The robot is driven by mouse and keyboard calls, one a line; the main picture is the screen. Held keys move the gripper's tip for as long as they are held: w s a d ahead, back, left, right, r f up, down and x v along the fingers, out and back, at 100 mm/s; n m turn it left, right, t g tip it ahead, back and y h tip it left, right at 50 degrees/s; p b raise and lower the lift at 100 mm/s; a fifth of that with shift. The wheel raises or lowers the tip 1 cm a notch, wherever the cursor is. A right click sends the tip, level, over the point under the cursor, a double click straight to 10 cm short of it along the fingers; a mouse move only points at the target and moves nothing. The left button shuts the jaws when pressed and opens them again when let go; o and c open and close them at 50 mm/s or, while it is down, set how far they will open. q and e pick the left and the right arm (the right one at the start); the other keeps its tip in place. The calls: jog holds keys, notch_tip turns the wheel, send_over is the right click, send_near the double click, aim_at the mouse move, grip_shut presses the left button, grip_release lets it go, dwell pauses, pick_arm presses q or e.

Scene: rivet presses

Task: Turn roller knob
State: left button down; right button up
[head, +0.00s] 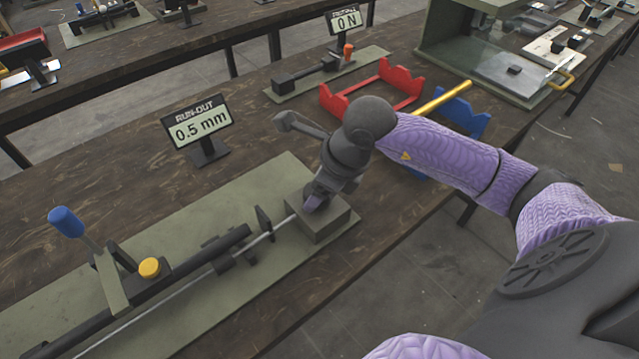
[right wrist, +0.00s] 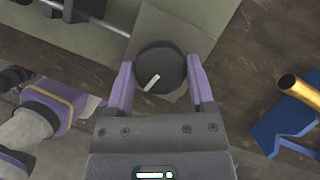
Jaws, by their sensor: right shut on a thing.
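The roller knob (right wrist: 158,66) is a round dark knob with a white pointer mark, seen from above in the right wrist view. The mark points to the lower left. My right gripper (right wrist: 160,72) is shut on it, one purple finger on each side. In the head view my right gripper (head: 313,202) reaches down onto the grey-green block (head: 322,224) at the end of the thin roller shaft (head: 190,285); the knob is hidden there. A display (head: 198,123) behind reads RUN-OUT 0.5 mm. My left gripper is in neither view.
The green baseplate (head: 270,190) carries a blue-handled lever (head: 66,222) and a yellow button (head: 149,268). Red cradles (head: 400,88), a yellow rod (head: 440,98) and blue stands (head: 463,112) lie beyond my right arm.

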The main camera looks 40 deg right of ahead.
jog(key=m, duration=0.2)
jog(key=shift+m+t+h, duration=0.3)
jog(key=shift+h, duration=0.1)
jog(key=shift+a+m+h+p, duration=0.1)
jog(key=shift+m+h+p, duration=0.25)
jog(key=shift+m, duration=0.65)
jog(key=shift+m+h, duration=0.35)
jog(key=shift+m, duration=0.35)
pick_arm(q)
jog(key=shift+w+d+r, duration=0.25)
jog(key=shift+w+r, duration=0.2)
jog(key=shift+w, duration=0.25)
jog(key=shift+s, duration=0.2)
pick_arm(e)
jog(key=shift+m, duration=0.3)
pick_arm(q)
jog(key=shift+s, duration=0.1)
